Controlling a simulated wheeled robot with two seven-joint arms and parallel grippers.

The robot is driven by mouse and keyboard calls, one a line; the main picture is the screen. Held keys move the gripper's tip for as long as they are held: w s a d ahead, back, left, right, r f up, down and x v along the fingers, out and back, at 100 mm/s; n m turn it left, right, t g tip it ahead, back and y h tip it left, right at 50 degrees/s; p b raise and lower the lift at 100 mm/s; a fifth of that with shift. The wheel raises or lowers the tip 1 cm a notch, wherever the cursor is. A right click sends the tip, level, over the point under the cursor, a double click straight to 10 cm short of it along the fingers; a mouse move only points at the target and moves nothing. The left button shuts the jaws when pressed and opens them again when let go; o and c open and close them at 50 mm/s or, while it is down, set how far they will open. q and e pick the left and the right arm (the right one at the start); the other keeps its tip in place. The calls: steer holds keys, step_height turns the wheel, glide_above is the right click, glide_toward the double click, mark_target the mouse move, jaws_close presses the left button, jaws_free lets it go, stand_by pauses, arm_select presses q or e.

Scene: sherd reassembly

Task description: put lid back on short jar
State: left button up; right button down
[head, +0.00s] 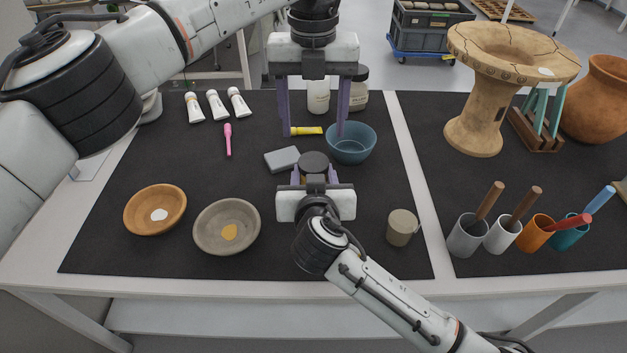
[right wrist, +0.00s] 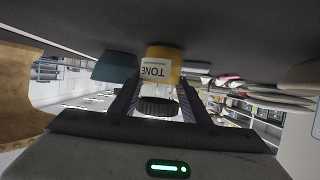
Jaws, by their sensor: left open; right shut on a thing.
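The short jar shows in the right wrist view (right wrist: 163,66), upside down there, with amber contents and a white label ending in "TONE". A dark ribbed lid (right wrist: 156,107) is over its mouth. The lid also shows in the head view (head: 314,161) as a dark disc that mostly hides the jar. I cannot tell whether it is fully seated. My right gripper (head: 315,174) is shut on the short jar, one finger on each side. My left gripper (head: 312,134) is open and empty, raised behind the jar, its fingers pointing down.
A blue bowl (head: 351,144), a grey block (head: 282,160) and a yellow tube (head: 306,131) lie close around the jar. Two taller jars (head: 318,97) (head: 358,92) stand behind. A beige cup (head: 401,228) stands at right, two dishes (head: 155,210) (head: 226,227) at left.

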mark_target(313, 161)
arm_select(q)
steer(key=shift+r, duration=0.1)
steer(key=shift+f, duration=4.05)
steer(key=c, duration=1.1)
steer(key=o, duration=1.2)
steer(key=shift+c, duration=0.2)
steer(key=shift+r, duration=2.3)
steer(key=o, duration=0.6)
